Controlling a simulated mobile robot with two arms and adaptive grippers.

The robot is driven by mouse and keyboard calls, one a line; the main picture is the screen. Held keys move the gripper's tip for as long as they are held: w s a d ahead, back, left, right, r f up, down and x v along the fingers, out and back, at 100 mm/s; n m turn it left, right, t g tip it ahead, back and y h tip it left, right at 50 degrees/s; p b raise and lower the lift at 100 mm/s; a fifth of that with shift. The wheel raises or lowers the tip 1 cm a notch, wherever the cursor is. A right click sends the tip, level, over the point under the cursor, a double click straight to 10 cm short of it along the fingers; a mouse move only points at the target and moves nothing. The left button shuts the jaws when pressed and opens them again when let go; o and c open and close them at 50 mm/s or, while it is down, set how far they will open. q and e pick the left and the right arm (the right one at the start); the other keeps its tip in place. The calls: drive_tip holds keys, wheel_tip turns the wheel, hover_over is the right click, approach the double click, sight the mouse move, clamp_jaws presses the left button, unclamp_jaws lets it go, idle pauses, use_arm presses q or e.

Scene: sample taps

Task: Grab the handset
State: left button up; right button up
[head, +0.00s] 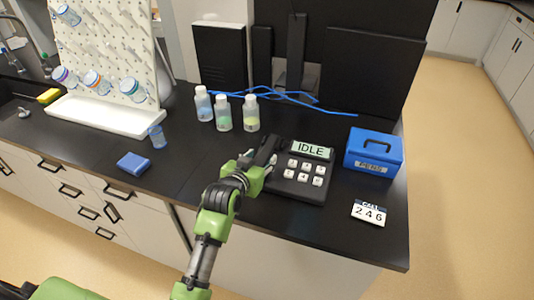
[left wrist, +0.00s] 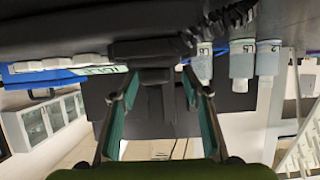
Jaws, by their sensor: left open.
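The black handset (head: 268,148) lies along the left side of a black desk phone (head: 291,191) with white keys and a screen reading IDLE. In the left wrist view, which looks upside down, the left gripper (left wrist: 160,90) is open. Its two fingers with teal pads stand apart, and the dark handset end (left wrist: 150,50) appears between and beyond them. Whether the fingers touch it I cannot tell. My right gripper is not in view.
Three capped bottles (head: 223,113) and a blue cable (head: 290,95) are behind the phone. A blue PENS box (head: 374,151) and a card reading CALL 246 (head: 369,212) are right of it. A blue block (head: 133,163) and a pegboard (head: 105,45) are left.

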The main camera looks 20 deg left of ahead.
sight(267, 154)
use_arm(q)
drive_tip(key=shift+w, duration=0.25)
drive_tip(key=shift+w+d+f+p, duration=0.1)
drive_tip(key=shift+w+f+p, duration=0.05)
drive_tip(key=shift+w+p, duration=0.15)
drive_tip(key=shift+p+x, duration=0.45)
drive_tip(key=shift+x, duration=1.7)
drive_tip(key=shift+s+d+f, duration=0.1)
drive_tip(key=shift+s+f, duration=0.05)
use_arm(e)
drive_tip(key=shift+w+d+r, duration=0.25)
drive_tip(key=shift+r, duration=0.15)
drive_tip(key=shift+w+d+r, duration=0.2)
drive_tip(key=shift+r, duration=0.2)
use_arm(q)
clamp_jaws()
